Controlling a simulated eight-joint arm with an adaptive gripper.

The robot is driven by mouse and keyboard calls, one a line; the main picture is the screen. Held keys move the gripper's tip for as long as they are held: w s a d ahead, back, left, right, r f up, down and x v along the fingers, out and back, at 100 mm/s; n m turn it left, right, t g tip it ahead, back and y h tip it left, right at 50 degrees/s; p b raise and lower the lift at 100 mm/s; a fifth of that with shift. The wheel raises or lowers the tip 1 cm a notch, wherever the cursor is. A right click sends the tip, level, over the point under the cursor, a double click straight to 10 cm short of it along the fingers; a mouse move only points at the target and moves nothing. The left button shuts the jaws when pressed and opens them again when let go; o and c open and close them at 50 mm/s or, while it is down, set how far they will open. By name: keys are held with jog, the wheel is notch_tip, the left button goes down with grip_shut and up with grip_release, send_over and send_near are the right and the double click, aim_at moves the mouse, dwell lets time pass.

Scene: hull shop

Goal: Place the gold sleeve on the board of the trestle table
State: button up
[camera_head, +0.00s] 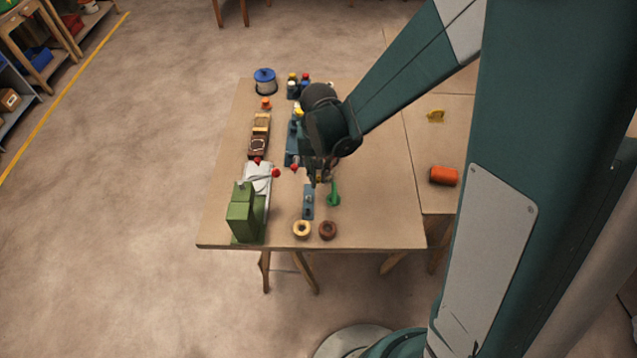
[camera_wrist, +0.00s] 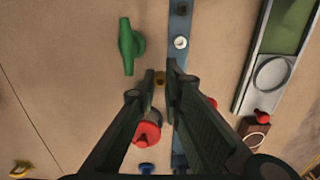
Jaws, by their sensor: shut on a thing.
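The gold sleeve (camera_wrist: 160,77) is a small brass-coloured piece between my fingertips in the wrist view. My gripper (camera_wrist: 161,80) is shut on it. In the head view my gripper (camera_head: 318,180) hangs over the middle of the trestle table, and a bit of the gold sleeve (camera_head: 319,178) shows at its tip. The board (camera_head: 375,200) of the trestle table is pale brown and bare on its right side. I cannot tell how high the sleeve is above the board.
A green piece (camera_head: 334,193) lies just right of my gripper, and a blue-grey strip (camera_head: 308,203) lies just below. Two rings, tan (camera_head: 302,229) and brown (camera_head: 328,230), lie near the front edge. A green machine (camera_head: 243,215) stands left. An orange roll (camera_head: 444,176) lies on the surface at right.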

aim_at(319, 182)
jog(key=shift+f, duration=0.15)
jog(key=shift+f+b, duration=0.35)
jog(key=shift+f, duration=1.65)
jog(key=shift+f, duration=0.2)
jog(key=o, duration=0.5)
jog(key=shift+c, duration=0.2)
jog(key=shift+r, duration=0.2)
jog(key=shift+r+p, duration=1)
jog(key=shift+r, duration=5)
